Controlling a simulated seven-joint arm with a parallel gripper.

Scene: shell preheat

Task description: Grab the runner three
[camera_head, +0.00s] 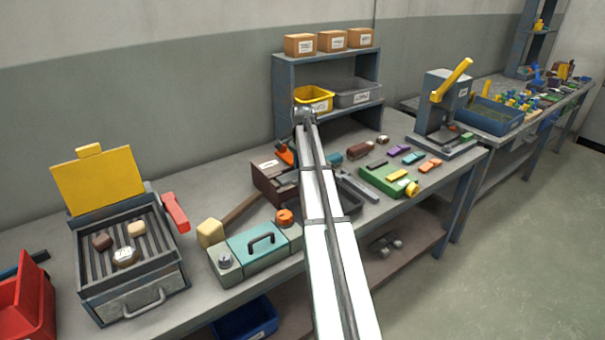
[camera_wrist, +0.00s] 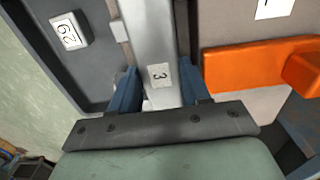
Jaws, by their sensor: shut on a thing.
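Runner three (camera_wrist: 160,75) is a pale grey bar with a white label marked 3, seen in the wrist view running from the top edge down between my fingers. My gripper (camera_wrist: 159,92) is shut on it, with one blue finger against each side. The far end of the bar is cut off by the frame, and its near end is hidden by the gripper body. In the camera_head view my arm crosses the middle of the bench and hides the gripper; I cannot make out the held runner there.
In the wrist view a dark tray (camera_wrist: 60,70) with a labelled block (camera_wrist: 72,32) lies left, and an orange piece (camera_wrist: 250,65) lies right. In the camera_head view a brown box (camera_head: 275,180), a teal-lidded case (camera_head: 258,245) and a green block (camera_head: 385,180) crowd the bench near my arm.

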